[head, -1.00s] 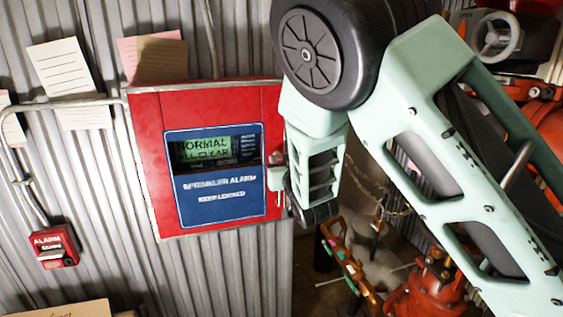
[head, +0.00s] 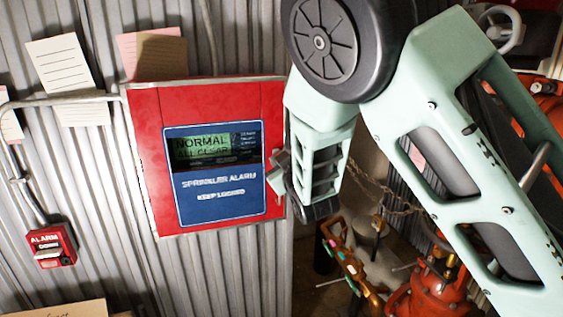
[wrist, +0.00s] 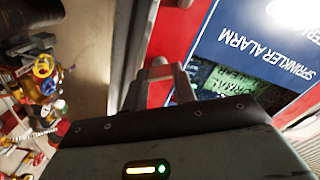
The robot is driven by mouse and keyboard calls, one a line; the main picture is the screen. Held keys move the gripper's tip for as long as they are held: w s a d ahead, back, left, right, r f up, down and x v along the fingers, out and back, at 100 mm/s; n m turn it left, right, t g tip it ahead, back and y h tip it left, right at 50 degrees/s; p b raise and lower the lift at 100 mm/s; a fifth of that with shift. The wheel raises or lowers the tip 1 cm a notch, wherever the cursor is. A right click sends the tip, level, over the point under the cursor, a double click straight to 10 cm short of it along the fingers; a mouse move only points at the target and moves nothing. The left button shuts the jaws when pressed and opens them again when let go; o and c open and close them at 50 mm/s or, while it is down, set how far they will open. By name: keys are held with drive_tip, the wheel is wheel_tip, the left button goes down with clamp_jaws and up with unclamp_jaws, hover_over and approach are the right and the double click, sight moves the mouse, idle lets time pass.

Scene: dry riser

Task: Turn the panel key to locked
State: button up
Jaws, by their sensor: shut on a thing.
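The red sprinkler alarm panel (head: 148,150) hangs on the corrugated wall, and its red front also shows in the wrist view (wrist: 172,35). Its blue plate reads "KEEP LOCKED", and the green display (head: 202,146) reads "NORMAL ALL CLEAR". My gripper (head: 277,168) is at the panel's right edge, its jaws tilted in the head view. In the wrist view my gripper (wrist: 163,75) has its fingers against the red strip beside the blue plate, shut on the panel key. The key is mostly hidden by the fingers, so its angle cannot be read.
A red alarm box (head: 52,246) is on the wall at lower left, with grey conduit above it. Paper notes (head: 62,62) hang above. Red valve equipment (head: 430,290) and a hanging chain stand right of the panel, behind my arm.

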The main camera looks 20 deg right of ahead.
drive_tip(key=n+p, duration=0.1)
drive_tip(key=n, duration=1)
drive_tip(key=shift+n, duration=0.3)
idle(0.4)
drive_tip(key=o, duration=1)
